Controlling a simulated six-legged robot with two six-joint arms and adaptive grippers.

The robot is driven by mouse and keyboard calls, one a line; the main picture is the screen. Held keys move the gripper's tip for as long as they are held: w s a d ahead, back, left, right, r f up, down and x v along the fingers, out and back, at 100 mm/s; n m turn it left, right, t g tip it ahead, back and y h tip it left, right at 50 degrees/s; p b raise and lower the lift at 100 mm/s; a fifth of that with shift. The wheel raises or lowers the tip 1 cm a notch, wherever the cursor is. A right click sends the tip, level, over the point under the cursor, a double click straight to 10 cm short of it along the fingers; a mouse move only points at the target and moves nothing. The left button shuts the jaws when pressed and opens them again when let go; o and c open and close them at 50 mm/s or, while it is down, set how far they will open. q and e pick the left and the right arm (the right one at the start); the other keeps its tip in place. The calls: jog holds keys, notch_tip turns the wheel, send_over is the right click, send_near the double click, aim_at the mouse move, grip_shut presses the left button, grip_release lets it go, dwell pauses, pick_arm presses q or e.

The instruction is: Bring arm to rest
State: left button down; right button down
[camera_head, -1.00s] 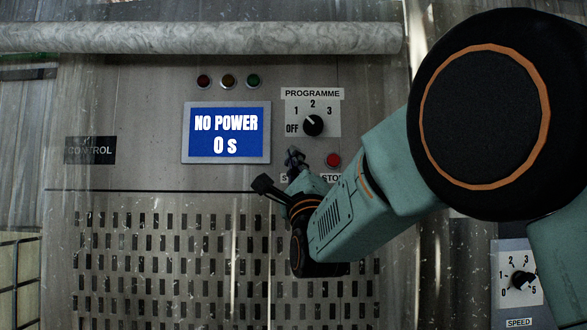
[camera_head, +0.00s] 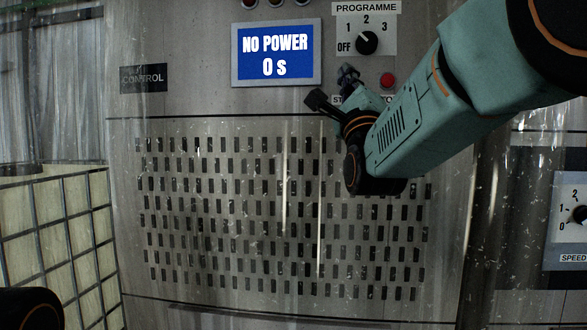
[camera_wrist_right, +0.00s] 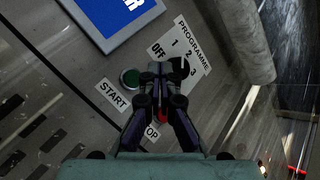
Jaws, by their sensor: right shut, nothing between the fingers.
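My right arm comes in from the right in the head view. Its gripper (camera_head: 347,76) is shut and empty, in front of the panel just below the programme knob (camera_head: 367,43). In the right wrist view the shut gripper (camera_wrist_right: 162,72) covers part of the knob's area, and the green start button (camera_wrist_right: 130,78) shows to its left. A red stop button (camera_head: 387,80) shows right of the gripper in the head view, and is partly hidden behind the fingers in the wrist view. I cannot tell whether the fingertips touch the panel. My left gripper is not seen.
The display (camera_head: 276,53) reads NO POWER, 0 s. Below is a slotted metal panel (camera_head: 270,215). A speed dial (camera_head: 578,214) is at the right edge, and a caged pale block (camera_head: 55,225) stands at left. A dark rounded part of mine shows at lower left.

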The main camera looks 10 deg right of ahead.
notch_tip(320, 180, down, 34)
jog(key=w+d+n+g+y+b, duration=0.1)
jog(key=w+d+n+g+b, duration=0.1)
jog(key=n+g, duration=1.15)
jog(key=s+f+n+b, duration=0.1)
jog(key=s+f+n, duration=0.2)
jog(key=f, duration=0.5)
jog(key=s+f+n+b, duration=0.1)
jog(key=s+f+n, duration=0.25)
jog(key=f, duration=0.45)
jog(key=s+d+f+n+g+b, duration=0.1)
jog(key=s+f+n+g, duration=0.15)
jog(key=s+f, duration=0.7)
jog(key=s+d+f+n+g+b, duration=0.15)
jog(key=s+f+g, duration=0.35)
jog(key=f, duration=0.7)
jog(key=s+f+g+b, duration=0.2)
jog(key=s+f, duration=0.6)
jog(key=s, duration=0.5)
jog(key=s+f+g+b, duration=0.2)
jog(key=s+f+g, duration=0.2)
jog(key=s+f, duration=0.4)
jog(key=s, duration=0.6)
jog(key=shift+a+y, duration=0.25)
jog(key=shift+y, duration=0.15)
jog(key=shift+w, duration=0.1)
